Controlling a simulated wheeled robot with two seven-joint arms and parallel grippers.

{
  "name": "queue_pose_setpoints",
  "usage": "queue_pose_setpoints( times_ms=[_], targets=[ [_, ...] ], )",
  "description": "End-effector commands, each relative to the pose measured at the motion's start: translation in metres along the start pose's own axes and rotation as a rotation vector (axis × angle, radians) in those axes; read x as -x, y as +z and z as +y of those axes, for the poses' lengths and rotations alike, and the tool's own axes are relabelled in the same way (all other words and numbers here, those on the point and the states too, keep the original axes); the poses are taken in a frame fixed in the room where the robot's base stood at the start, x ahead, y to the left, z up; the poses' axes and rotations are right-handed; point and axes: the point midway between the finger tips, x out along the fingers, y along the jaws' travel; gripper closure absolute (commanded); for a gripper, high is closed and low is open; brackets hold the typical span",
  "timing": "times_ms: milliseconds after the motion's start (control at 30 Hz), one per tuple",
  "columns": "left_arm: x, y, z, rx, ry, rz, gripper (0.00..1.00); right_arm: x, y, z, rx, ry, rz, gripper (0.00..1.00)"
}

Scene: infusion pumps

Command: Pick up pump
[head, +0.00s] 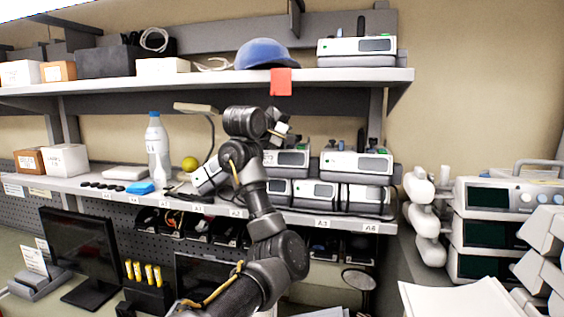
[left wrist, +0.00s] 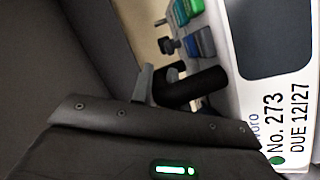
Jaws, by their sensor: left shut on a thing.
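Several white and grey infusion pumps stand on the middle shelf. The upper ones are a left pump (head: 287,160) and a right pump (head: 356,165), stacked on a lower row (head: 315,194). My left arm rises from the bottom centre, and my left gripper (head: 277,130) is at the top of the left upper pump, partly hidden by my own wrist. It is shut on a pump; in the left wrist view a white pump (left wrist: 285,95) marked "No. 273 DUE 12/27" is close by, tilted in the picture, with green and blue parts. The fingertips' contact is hidden. My right gripper is not in view.
The upper shelf (head: 210,80) overhangs the pumps and bears another pump (head: 357,48) and a blue cap (head: 267,54). A bottle (head: 157,148) stands left on the middle shelf. More devices (head: 487,228) are stacked at the right. A monitor (head: 85,255) stands below.

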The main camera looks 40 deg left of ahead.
Motion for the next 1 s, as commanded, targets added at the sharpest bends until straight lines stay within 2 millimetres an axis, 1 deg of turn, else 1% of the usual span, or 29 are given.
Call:
queue_pose_setpoints(
  times_ms=[400,1000],
  targets=[
    [0.0005,-0.0009,0.0005,-0.001,0.002,0.002,1.0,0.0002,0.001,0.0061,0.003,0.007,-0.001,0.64],
    [0.0016,-0.002,0.0025,-0.001,0.006,0.006,1.0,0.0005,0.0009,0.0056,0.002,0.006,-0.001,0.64]
  ],
)
